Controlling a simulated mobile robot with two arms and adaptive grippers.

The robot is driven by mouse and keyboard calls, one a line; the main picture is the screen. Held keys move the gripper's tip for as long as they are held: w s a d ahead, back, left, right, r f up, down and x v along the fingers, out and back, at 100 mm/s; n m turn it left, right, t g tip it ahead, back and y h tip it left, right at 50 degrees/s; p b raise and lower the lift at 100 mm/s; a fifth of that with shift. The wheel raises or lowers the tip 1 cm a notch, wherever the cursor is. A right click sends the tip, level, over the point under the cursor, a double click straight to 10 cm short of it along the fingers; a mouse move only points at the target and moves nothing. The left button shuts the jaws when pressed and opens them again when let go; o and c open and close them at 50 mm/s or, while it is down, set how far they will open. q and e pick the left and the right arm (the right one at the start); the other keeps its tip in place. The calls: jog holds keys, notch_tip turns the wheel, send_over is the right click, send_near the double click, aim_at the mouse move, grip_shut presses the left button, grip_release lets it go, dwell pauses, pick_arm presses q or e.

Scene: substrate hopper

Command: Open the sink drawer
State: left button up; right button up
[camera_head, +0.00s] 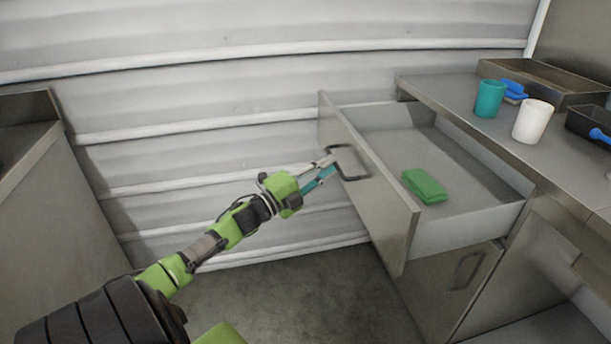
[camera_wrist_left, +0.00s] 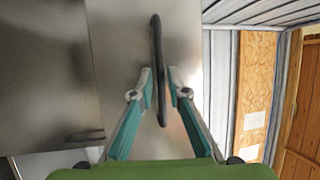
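The sink drawer (camera_head: 385,190) is pulled well out from under the counter, and its inside shows. Its dark handle (camera_head: 349,172) is on the front panel. My left gripper (camera_head: 328,163) comes in from the left and reaches this handle. In the left wrist view, the handle (camera_wrist_left: 156,42) runs between the two fingertips, which are closed in on it from both sides. A green sponge (camera_head: 425,186) lies inside the drawer. My right gripper is not in view.
On the counter (camera_head: 447,93) above stand a teal cup (camera_head: 489,98), a white cup (camera_head: 532,121), a metal tray and a black tray with a blue-handled tool. A cabinet door (camera_head: 462,280) is below the drawer. Open floor (camera_head: 310,300) lies in front.

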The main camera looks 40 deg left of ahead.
pick_arm(q)
jog(key=v, duration=0.9)
jog(key=shift+s+f, duration=0.15)
